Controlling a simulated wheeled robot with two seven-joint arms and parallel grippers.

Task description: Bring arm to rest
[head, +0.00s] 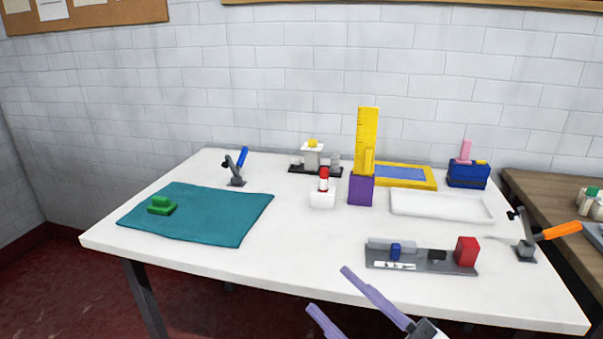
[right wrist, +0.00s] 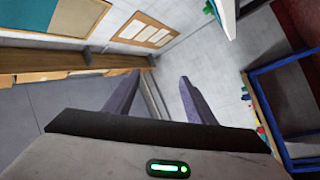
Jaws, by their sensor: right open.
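My right gripper (head: 346,297) shows at the bottom edge of the head view, in front of the white table's near edge. Its two purple-grey fingers are apart with nothing between them. In the right wrist view the same gripper (right wrist: 153,98) is open and empty, with wall and boards beyond it. My left gripper is in neither view. On the white table (head: 310,256), a teal rug (head: 215,222) lies flat at the left with a green block (head: 161,205) on it.
A grey tray (head: 435,267) with small parts and a red block (head: 467,251) lies near the right front. A clamp with an orange handle (head: 558,232) stands at the right edge. A purple holder (head: 361,190) with yellow rulers stands mid-table. The front left of the table is clear.

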